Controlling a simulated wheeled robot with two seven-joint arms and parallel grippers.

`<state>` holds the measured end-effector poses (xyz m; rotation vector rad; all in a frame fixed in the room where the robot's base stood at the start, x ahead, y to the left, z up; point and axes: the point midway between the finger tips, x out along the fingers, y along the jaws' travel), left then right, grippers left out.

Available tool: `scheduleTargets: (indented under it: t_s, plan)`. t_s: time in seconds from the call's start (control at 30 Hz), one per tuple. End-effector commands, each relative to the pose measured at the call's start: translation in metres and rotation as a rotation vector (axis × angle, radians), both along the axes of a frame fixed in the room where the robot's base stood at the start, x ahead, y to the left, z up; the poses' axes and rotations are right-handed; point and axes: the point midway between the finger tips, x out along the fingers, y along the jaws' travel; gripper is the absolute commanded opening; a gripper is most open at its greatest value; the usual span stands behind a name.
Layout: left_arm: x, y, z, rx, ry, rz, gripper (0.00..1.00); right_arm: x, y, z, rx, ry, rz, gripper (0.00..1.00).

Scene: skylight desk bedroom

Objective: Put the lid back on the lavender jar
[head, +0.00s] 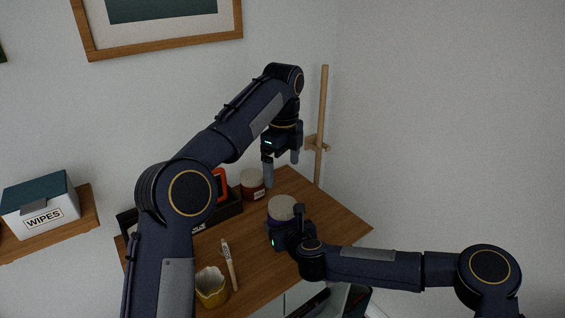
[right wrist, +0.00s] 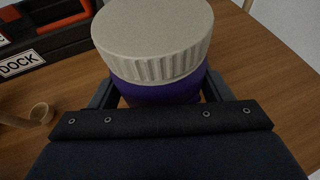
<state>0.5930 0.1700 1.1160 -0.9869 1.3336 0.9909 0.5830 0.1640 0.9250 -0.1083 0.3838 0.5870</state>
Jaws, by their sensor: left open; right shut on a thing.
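The lavender jar (right wrist: 158,94) shows deep purple and stands on the wooden desk, within my right gripper. The pale, ridged lid (right wrist: 155,42) sits on top of it and looks level; I cannot tell whether it is fully seated. The lid also shows in the head view (head: 281,207). My right gripper (right wrist: 160,100) is shut on the jar's purple body, one finger on each side below the lid. My left gripper (head: 281,168) is open and empty, pointing down above and behind the jar, apart from the lid.
A reddish-brown jar with a pale lid (head: 252,184) stands behind, near the left gripper. A black tray labelled DOCK (right wrist: 52,52) holds an orange item. A wooden-handled tool (head: 229,264) and a yellow cup (head: 211,287) are at the front left. The desk's right side is clear.

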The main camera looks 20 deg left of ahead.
Motion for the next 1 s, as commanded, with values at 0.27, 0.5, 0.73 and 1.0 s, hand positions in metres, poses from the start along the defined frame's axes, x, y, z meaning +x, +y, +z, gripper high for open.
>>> scheduleTargets:
  t_s: [0.27, 0.5, 0.73, 1.0]
  plan:
    - [-0.0002, 0.0003, 0.0081, 0.000, 0.001, 0.000, 0.94, 0.0000, 0.0000, 0.0000, 0.000, 0.000, 0.000, 0.08]
    - [-0.0001, 0.0002, 0.0079, 0.000, 0.000, 0.000, 0.94, 0.0001, -0.0001, 0.0001, 0.000, 0.000, 0.000, 0.85]
    - [-0.0001, 0.0002, 0.0078, 0.000, 0.000, 0.000, 0.94, 0.0001, -0.0001, 0.0001, 0.000, 0.000, 0.000, 0.97]
    - [-0.0002, 0.0001, 0.0042, 0.000, 0.000, 0.000, 0.94, -0.0089, -0.0064, 0.0041, 0.001, -0.001, 0.001, 0.97]
